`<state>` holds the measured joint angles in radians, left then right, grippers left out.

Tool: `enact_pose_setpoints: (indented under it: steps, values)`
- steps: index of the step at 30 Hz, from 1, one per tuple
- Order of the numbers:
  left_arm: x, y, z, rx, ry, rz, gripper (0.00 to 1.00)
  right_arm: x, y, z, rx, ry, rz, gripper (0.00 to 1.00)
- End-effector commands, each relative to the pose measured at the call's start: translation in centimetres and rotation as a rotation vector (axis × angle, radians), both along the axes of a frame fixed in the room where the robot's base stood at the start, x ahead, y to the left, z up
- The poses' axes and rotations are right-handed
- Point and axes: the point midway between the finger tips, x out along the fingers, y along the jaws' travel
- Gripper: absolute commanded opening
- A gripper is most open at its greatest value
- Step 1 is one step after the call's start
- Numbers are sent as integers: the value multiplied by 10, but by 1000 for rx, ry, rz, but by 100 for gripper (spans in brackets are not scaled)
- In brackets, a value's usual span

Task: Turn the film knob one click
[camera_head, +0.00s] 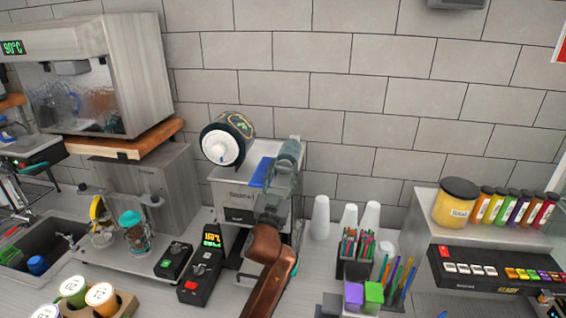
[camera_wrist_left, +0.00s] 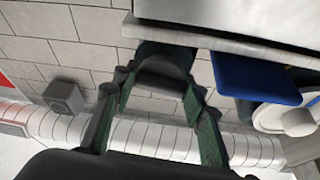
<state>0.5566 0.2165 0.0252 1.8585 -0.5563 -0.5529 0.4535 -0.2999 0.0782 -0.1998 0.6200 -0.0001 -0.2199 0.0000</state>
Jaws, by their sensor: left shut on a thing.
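The cup sealer (camera_head: 232,197) stands at the back of the counter, with a dark film roll (camera_head: 239,127) with a white end cap (camera_head: 222,148) on top. A blue panel (camera_head: 262,168) lies at its top right; it also shows in the left wrist view (camera_wrist_left: 252,80). My left gripper (camera_head: 289,150) reaches up to the sealer's upper right side. In the left wrist view its green-padded fingers come up to a dark rounded piece (camera_wrist_left: 163,65) by the sealer's edge. It is shut on this piece, which I take for the film knob; the fingers hide much of it. My right gripper is not in view.
White cups (camera_head: 321,217) and a straw holder (camera_head: 357,250) stand right of the arm. Jars (camera_head: 456,203) stand on a unit at the right. A black control box (camera_head: 201,279) is left of my forearm. The tiled wall is close behind.

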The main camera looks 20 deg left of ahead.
Motion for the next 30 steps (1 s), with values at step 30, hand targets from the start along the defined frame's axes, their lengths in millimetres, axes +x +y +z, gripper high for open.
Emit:
enact_pose_setpoints:
  steps: [30]
  values:
    - [1,0,-4,367,103,0,15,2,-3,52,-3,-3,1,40]
